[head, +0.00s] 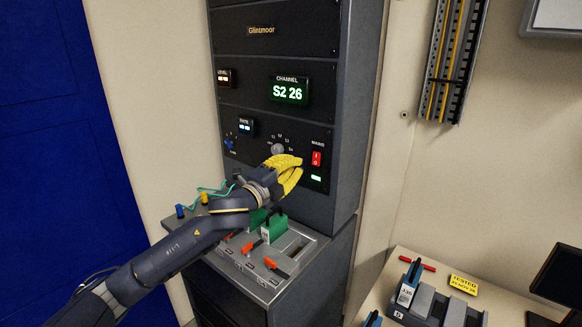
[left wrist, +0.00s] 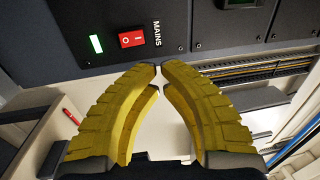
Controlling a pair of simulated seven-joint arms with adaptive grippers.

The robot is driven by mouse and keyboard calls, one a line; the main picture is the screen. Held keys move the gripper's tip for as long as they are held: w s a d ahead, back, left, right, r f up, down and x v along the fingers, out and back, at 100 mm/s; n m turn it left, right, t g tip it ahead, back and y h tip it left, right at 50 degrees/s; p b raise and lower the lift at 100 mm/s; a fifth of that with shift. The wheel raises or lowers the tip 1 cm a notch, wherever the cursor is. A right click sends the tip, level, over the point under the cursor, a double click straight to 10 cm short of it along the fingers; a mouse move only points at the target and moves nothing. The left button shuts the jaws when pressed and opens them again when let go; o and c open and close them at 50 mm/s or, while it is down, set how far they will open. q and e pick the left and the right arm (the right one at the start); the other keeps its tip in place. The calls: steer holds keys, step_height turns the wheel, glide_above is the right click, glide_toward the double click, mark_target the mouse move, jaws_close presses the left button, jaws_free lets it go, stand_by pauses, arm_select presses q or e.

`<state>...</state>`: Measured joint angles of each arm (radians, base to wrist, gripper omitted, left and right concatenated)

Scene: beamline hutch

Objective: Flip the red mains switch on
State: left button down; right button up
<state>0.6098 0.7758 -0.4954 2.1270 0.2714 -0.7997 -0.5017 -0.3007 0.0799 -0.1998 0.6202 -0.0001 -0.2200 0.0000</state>
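The red mains switch (head: 316,158) is a small rocker on the dark rack panel, under the MAINS label, with a lit green indicator (head: 316,178) below it. The switch (left wrist: 131,39) and lit indicator (left wrist: 96,43) also show in the left wrist view, turned sideways. I cannot tell for sure which half of the rocker is pressed in. My left gripper (head: 299,167) has yellow fingers just left of and slightly below the switch. My right gripper is not in view.
A grey knob (head: 278,149) and a blue knob (head: 229,143) are left of the switch. A bench (head: 490,290) with tools stands at lower right.

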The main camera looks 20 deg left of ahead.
arm_select(q)
steer(key=shift+s+a, duration=0.15)
steer(key=shift+s, duration=0.35)
